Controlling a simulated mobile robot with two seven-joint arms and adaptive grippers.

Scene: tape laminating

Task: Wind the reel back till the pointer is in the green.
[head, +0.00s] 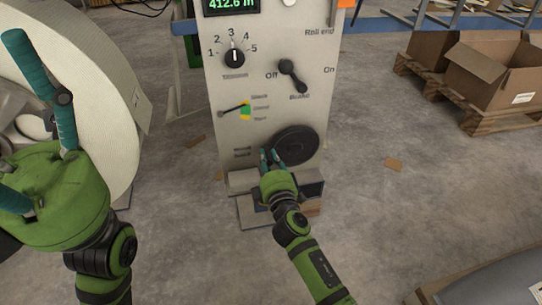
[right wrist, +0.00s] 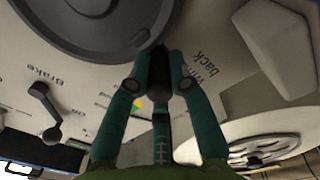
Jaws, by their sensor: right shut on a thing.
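The grey machine panel (head: 220,80) stands ahead of me. Its black handwheel (head: 294,146) sits low on the front and also shows in the right wrist view (right wrist: 85,25). My right gripper (head: 270,160) is shut on the wheel's dark crank knob (right wrist: 158,60), at the wheel's lower left in the head view. The pointer (head: 232,109) is a dark needle at the coloured scale (head: 246,111) of yellow and green; its exact zone is too small to tell. The large white reel (head: 100,90) is at left. My left gripper (head: 20,115) is open and empty before it.
Above the wheel are a brake lever (head: 293,76), a numbered knob (head: 234,58) and a display (head: 231,5) reading about 412.6 m. Cardboard boxes (head: 485,75) stand on pallets at right. The concrete floor between is mostly clear, with small cardboard scraps.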

